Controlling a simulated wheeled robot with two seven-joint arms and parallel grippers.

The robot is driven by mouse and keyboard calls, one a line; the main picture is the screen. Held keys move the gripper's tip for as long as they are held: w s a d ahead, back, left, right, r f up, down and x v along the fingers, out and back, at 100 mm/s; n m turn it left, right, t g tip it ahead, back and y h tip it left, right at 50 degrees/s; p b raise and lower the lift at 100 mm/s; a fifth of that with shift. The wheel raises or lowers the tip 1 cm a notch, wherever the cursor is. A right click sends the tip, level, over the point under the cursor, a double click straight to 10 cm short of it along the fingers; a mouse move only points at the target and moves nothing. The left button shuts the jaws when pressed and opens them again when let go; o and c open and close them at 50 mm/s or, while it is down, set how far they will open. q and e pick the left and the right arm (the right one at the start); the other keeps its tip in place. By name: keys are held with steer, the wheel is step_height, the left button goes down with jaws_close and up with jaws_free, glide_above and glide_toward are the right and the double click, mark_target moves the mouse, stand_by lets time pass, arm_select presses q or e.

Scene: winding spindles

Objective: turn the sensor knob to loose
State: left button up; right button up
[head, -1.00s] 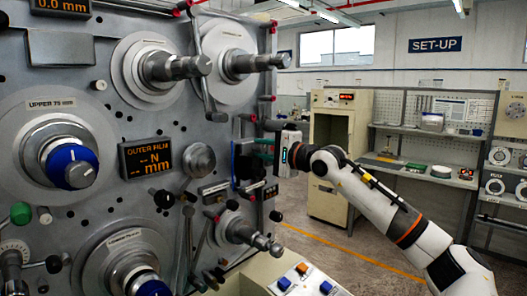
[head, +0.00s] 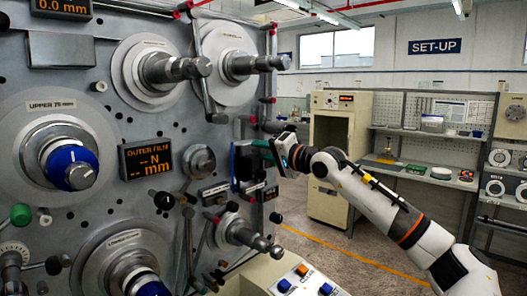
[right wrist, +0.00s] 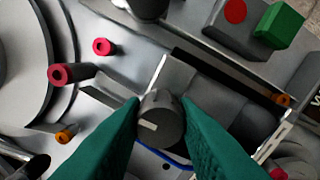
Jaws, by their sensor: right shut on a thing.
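The sensor knob (right wrist: 161,122) is a small dark grey round knob with a pale index mark on its face, seen in the right wrist view. My right gripper (right wrist: 160,106) has its two green fingers on either side of the knob, shut on it. In the head view my right gripper (head: 262,153) reaches the right edge of the machine panel, and the knob is hidden there. The lettering around the knob cannot be read. My left gripper is not in view.
The grey machine panel (head: 110,205) carries several spindles and an outer film display (head: 146,159). Red-tipped pegs (right wrist: 62,74) and a green block (right wrist: 279,25) lie near the knob. A button box (head: 305,282) stands below my right arm. Open floor lies behind.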

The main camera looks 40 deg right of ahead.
steer(key=shift+f, duration=0.1)
steer(key=o, duration=1)
steer(key=shift+s+d+f+b, duration=0.15)
steer(key=shift+s+b, duration=0.25)
steer(key=shift+b, duration=0.05)
steer(key=s+b, duration=0.6)
steer(key=s, duration=0.1)
steer(key=s+b, duration=0.3)
steer(key=s, duration=0.1)
steer(key=shift+d+r+b, duration=0.2)
steer(key=shift+d+b, duration=0.15)
